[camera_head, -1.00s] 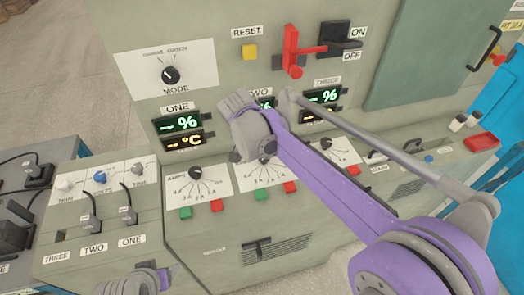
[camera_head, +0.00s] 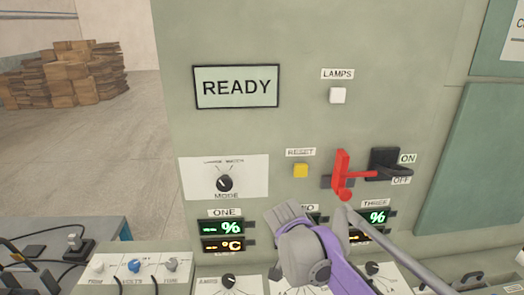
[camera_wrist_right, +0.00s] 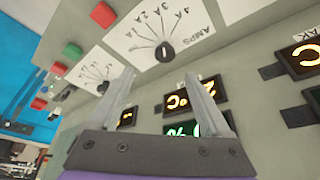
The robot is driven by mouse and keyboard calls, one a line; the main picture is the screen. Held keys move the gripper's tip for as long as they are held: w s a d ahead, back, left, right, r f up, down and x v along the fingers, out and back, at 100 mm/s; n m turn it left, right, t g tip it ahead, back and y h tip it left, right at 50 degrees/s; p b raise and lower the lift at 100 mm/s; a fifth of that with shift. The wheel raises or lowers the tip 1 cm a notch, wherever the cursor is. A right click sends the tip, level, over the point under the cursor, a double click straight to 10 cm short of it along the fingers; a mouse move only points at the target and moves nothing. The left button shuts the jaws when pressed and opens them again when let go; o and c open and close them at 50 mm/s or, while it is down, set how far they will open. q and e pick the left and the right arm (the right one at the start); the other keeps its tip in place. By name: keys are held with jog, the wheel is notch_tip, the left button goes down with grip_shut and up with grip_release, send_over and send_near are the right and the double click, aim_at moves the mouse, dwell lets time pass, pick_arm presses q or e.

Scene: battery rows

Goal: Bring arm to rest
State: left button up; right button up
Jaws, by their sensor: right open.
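My right arm (camera_head: 345,265), purple and grey, comes up from the bottom right in the head view. Its grey end (camera_head: 290,215) is in front of the panel's lower part, partly covering the display labelled TWO. The fingers cannot be made out there. In the right wrist view my right gripper (camera_wrist_right: 165,90) has its two grey fingers spread apart with nothing between them. Behind them are lit displays (camera_wrist_right: 178,102) and an AMPS dial (camera_wrist_right: 165,52). My left gripper is not in view.
The grey-green panel (camera_head: 400,60) carries a READY sign (camera_head: 237,87), a white LAMPS button (camera_head: 338,95), a yellow RESET button (camera_head: 300,171), a MODE knob (camera_head: 225,183) and a red lever (camera_head: 341,175) close above my right arm. Cardboard boxes (camera_head: 75,80) are stacked far left; the floor there is open.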

jog(key=s+d+f+n+y, duration=0.1)
jog(key=s+d+f+n, duration=0.1)
jog(key=s, duration=0.5)
jog(key=s+d+f+n+t+y+p, duration=0.1)
jog(key=s+f+n, duration=0.2)
jog(key=s, duration=0.5)
jog(key=s+d+f+n+t+p, duration=0.1)
jog(key=s+d+f+n, duration=0.1)
jog(key=s, duration=0.5)
jog(key=shift+s+d+f+n+y, duration=0.4)
jog(key=shift+f+n, duration=0.1)
jog(key=shift+f, duration=0.1)
